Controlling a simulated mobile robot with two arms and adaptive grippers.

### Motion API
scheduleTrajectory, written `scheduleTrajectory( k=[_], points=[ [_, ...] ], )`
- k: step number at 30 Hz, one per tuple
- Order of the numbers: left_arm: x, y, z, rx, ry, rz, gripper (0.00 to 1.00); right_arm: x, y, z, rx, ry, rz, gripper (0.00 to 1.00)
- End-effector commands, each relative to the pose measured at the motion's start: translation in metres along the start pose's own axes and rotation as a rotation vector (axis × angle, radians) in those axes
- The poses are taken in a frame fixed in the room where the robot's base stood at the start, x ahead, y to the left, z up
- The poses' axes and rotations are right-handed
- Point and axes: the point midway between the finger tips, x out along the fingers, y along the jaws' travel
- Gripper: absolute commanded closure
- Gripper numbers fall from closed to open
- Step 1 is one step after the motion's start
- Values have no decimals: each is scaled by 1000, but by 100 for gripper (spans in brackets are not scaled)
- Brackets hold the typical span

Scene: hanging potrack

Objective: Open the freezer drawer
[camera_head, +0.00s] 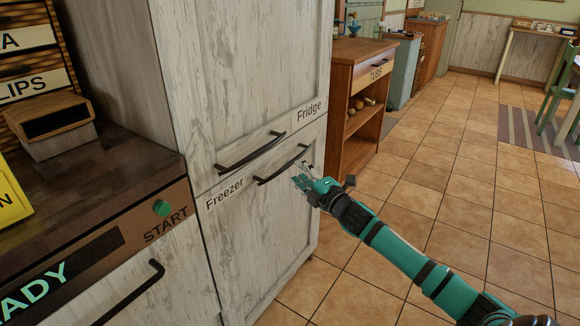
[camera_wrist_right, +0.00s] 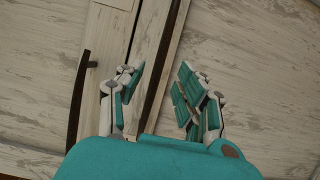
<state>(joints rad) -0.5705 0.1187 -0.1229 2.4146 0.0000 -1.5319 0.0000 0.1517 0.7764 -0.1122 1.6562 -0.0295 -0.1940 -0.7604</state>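The freezer drawer (camera_head: 262,222) is the lower whitewashed wood front, labelled "Freezer", and it looks closed. Its dark bar handle (camera_head: 281,165) runs along the upper edge. My right gripper (camera_head: 303,177) is at the right end of this handle. In the right wrist view, my right gripper (camera_wrist_right: 158,88) is open. A dark bar (camera_wrist_right: 167,55), which appears to be the freezer handle, passes between its two spread fingers. I cannot tell whether they touch it. My left gripper is in neither view.
The fridge door (camera_head: 255,60) is just above, with its own dark handle (camera_head: 250,151). It looks closed. A counter with a green START button (camera_head: 161,208) stands at left. A wooden shelf unit (camera_head: 360,100) stands behind at right. The tiled floor (camera_head: 430,190) is clear at right.

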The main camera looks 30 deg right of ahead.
Motion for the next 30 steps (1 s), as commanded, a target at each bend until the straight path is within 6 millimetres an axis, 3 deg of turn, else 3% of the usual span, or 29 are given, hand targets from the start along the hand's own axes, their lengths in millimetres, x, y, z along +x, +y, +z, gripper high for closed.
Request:
scheduleTrajectory(
  k=[5, 9, 23, 30],
  points=[
    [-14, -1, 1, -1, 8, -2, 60, 32, 1, 0, 1, 0, 4, 63],
    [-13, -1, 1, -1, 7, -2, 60, 49, 0, 0, 2, 0, 2, 63],
    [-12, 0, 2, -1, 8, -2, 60, 61, 0, 0, 1, 1, 0, 63],
    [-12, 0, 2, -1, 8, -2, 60, 60, 0, 0, 1, 1, 0, 94]
  ],
)
